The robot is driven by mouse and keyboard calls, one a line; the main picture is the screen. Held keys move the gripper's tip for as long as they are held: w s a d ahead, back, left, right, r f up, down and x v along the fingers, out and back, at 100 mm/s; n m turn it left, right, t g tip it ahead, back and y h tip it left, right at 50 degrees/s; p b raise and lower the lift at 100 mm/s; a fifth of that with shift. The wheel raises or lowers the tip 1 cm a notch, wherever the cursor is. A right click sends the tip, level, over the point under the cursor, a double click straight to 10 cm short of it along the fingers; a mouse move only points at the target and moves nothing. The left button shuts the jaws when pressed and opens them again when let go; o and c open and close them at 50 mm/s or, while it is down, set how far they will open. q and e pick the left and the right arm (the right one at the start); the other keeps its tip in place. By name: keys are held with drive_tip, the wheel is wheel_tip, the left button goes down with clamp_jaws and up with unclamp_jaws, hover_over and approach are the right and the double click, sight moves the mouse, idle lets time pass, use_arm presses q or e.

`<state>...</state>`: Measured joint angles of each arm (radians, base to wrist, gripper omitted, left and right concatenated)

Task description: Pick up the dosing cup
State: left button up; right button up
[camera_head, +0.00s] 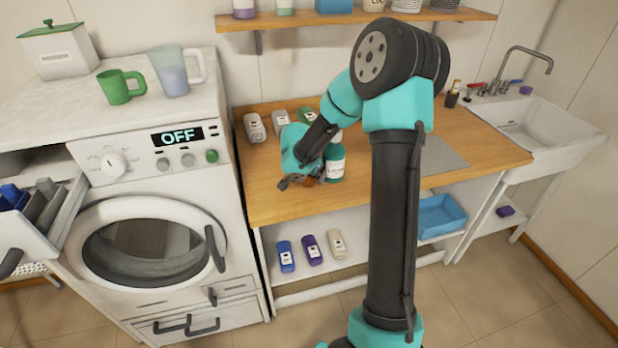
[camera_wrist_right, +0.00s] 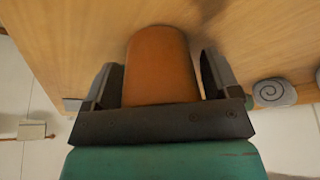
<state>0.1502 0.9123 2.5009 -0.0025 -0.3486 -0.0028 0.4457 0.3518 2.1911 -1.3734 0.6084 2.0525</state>
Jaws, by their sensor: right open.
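An orange-brown cup (camera_wrist_right: 160,65), which looks like the dosing cup, stands on the wooden counter. In the right wrist view it sits between the two fingers of my right gripper (camera_wrist_right: 155,82). The fingers are open, one on each side, with a narrow gap visible at the right; contact at the left is unclear. In the head view my right gripper (camera_head: 299,182) is low over the counter's front part, and only a small orange-brown bit of the cup shows beside it. My left gripper is not in view.
A teal bottle (camera_head: 335,165) stands just right of the gripper. Pale bottles (camera_head: 255,127) are behind it. A washing machine (camera_head: 150,235) with a green mug (camera_head: 120,87) and a measuring jug (camera_head: 175,72) is at left. A sink (camera_head: 545,125) is at right.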

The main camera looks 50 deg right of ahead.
drive_tip(key=c, duration=0.8)
drive_tip(key=shift+o, duration=0.2)
drive_tip(key=shift+r, duration=0.2)
